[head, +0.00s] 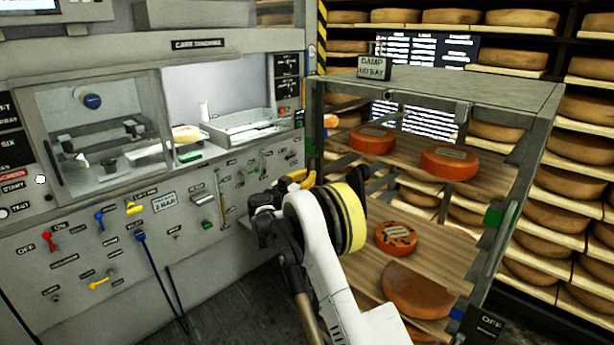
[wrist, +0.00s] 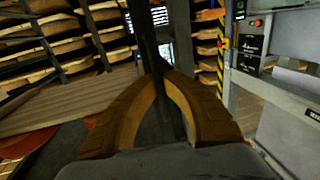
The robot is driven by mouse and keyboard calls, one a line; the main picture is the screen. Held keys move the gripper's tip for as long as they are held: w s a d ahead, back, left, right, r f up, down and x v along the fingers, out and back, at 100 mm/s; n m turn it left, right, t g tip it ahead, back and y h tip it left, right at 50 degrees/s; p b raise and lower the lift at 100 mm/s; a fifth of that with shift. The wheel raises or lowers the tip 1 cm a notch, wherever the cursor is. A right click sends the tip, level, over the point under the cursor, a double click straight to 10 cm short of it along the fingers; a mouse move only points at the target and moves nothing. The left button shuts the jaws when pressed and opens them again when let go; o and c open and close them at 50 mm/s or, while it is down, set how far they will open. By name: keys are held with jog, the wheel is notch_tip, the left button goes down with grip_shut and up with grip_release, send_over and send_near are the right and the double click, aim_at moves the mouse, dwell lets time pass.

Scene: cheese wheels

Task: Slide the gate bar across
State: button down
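My gripper (head: 298,181) shows in the head view by its yellow fingers, beside the left front post of the cheese rack. Its wrist hides part of the rack's lower left. In the wrist view the two brown-yellow fingers (wrist: 161,78) curve in and their tips come close together. A dark upright bar (wrist: 143,30) runs up from the fingertips. I cannot tell whether it is the gate bar or a rack post, or whether the fingers touch it. No gate bar is clearly told apart from the frame in the head view.
The grey rack (head: 450,88) holds orange cheese wheels (head: 450,163) on wooden shelves. A control panel with levers (head: 140,236) and a machine bay stand at left. Shelves of cheese wheels (head: 560,150) line the back right. Dark floor (head: 230,310) shows in front of the panel.

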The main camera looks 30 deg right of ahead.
jog(key=s+d+b, duration=0.1)
jog(key=s+d, duration=0.3)
jog(key=s, duration=0.8)
jog(key=s+d+b, duration=0.1)
jog(key=s+d, duration=0.4)
jog(key=s, duration=0.8)
jog(key=shift+b, duration=0.3)
jog(key=c, duration=1.5)
grip_release()
jog(key=shift+s+d, duration=0.1)
jog(key=shift+s, duration=0.05)
jog(key=v, duration=1.2)
jog(key=shift+f, duration=0.1)
